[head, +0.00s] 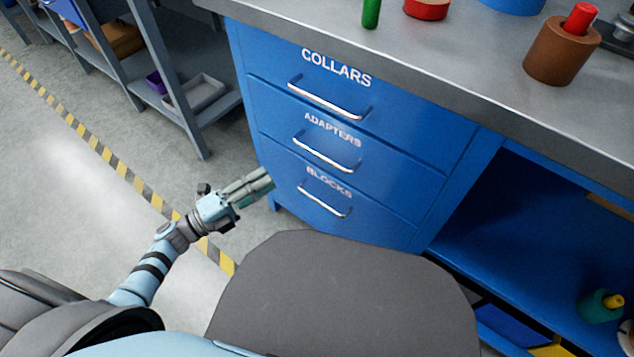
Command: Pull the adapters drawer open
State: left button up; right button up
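The adapters drawer (380,160) is the middle one of three in the blue cabinet. It is labelled ADAPTERS and looks closed, its front level with the others. Its silver bar handle (323,153) is in full view. My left gripper (268,180) is in front of the cabinet's left side, to the left of and below the adapters handle, apart from it and holding nothing that I can see. Its fingers look close together, but whether they are shut is unclear. My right gripper is not in view.
The collars drawer (420,120) is above and the blocks drawer (370,222) below, both closed with bar handles. The grey worktop (460,60) overhangs them, carrying a brown cylinder (561,52). An open blue shelf (520,230) lies right. Grey floor (60,180) is free at left.

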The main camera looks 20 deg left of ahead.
aim_at(318, 153)
pick_arm(q)
jog(key=shift+m+h, duration=0.3)
jog(key=shift+m, duration=0.1)
jog(key=p+x, duration=0.1)
jog(key=x, duration=1.3)
jog(key=shift+d+r, duration=0.15)
jog(key=shift+d, duration=0.25)
jog(key=shift+c, duration=0.6)
grip_shut()
jog(key=shift+a, duration=0.1)
